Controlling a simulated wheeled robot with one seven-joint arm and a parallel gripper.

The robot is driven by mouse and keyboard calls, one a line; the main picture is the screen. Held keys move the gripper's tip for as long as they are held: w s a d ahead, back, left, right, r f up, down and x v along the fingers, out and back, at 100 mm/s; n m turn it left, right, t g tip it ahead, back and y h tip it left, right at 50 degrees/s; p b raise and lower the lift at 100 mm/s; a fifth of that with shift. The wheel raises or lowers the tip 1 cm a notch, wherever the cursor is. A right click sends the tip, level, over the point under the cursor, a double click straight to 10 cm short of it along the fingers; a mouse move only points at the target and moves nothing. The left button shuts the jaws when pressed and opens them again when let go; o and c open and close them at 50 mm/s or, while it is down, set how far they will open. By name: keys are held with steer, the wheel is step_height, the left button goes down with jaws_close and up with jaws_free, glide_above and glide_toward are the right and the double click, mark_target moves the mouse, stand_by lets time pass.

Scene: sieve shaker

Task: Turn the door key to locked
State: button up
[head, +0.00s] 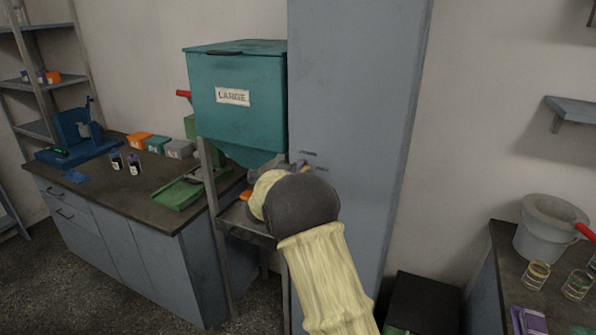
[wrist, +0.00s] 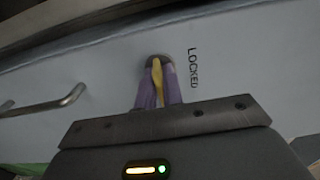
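The yellow door key (wrist: 157,82) stands in a dark round lock on the pale grey door (wrist: 100,75) in the wrist view. My gripper (wrist: 159,88) has its two purple fingers on either side of the key, closed against it. The word LOCKED (wrist: 193,68) is printed sideways on the door just right of the lock. In the head view the door belongs to the tall grey-blue cabinet (head: 350,90). There my arm hides the key and most of my gripper (head: 300,166); small dark marks show beside it.
A metal bar handle (wrist: 45,107) sticks out from the door left of the lock. A teal bin labelled LARGE (head: 235,85) stands on a metal frame close left of the cabinet. A dark-topped counter (head: 110,190) is further left, and another bench with a grey pot (head: 548,230) is right.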

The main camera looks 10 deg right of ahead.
jaws_close()
steer(key=shift+n, duration=0.4)
steer(key=n+p, duration=0.1)
steer(key=n, duration=0.3)
steer(key=shift+p, duration=0.3)
steer(key=n+p, duration=0.2)
steer(key=n, duration=0.3)
steer(key=shift+r+n+p, duration=0.1)
steer(key=shift+n+p, duration=0.3)
steer(key=n+p, duration=0.2)
steer(key=n, duration=0.1)
steer(key=shift+n, duration=0.3)
steer(key=shift+n+p, duration=1.2)
steer(key=shift+n, duration=0.7)
